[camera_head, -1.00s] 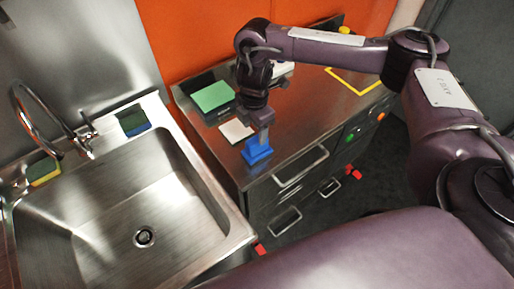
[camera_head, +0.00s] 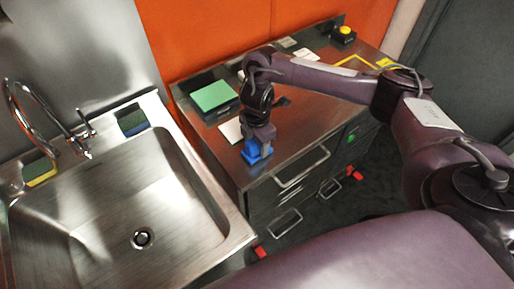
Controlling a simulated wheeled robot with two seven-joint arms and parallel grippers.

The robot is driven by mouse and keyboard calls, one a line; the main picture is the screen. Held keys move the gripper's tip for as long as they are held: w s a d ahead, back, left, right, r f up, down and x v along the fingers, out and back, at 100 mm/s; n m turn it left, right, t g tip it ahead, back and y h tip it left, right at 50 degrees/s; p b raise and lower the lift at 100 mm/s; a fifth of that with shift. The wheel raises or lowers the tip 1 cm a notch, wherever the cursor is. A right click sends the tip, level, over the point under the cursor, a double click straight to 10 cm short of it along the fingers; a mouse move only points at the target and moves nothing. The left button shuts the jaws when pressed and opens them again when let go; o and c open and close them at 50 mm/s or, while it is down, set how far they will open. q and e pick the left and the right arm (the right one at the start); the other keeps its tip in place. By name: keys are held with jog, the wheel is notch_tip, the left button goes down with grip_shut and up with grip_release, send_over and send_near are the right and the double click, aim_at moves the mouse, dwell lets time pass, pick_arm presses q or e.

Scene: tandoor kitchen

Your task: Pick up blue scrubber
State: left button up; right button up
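The blue scrubber (camera_head: 251,154) is on the steel counter near its front left edge. My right gripper (camera_head: 259,146) points down onto it and hides much of its top and right side. The fingertips are at the scrubber; whether they are closed on it I cannot tell. My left gripper is not in view.
A white square (camera_head: 231,130) lies just behind the scrubber, and a green-topped block (camera_head: 215,96) stands behind that. A steel sink (camera_head: 140,200) with a faucet (camera_head: 40,125) is at left. A blue-green sponge (camera_head: 132,121) and a yellow-green sponge (camera_head: 40,173) lie on its rim. A yellow button (camera_head: 344,31) stands at the back right.

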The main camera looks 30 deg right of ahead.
jog(key=c, duration=1)
jog(key=shift+r, duration=0.45)
notch_tip(320, 180, up, 19)
jog(key=p, duration=0.4)
jog(key=o, duration=0.5)
jog(key=shift+c, duration=0.2)
jog(key=c, duration=0.3)
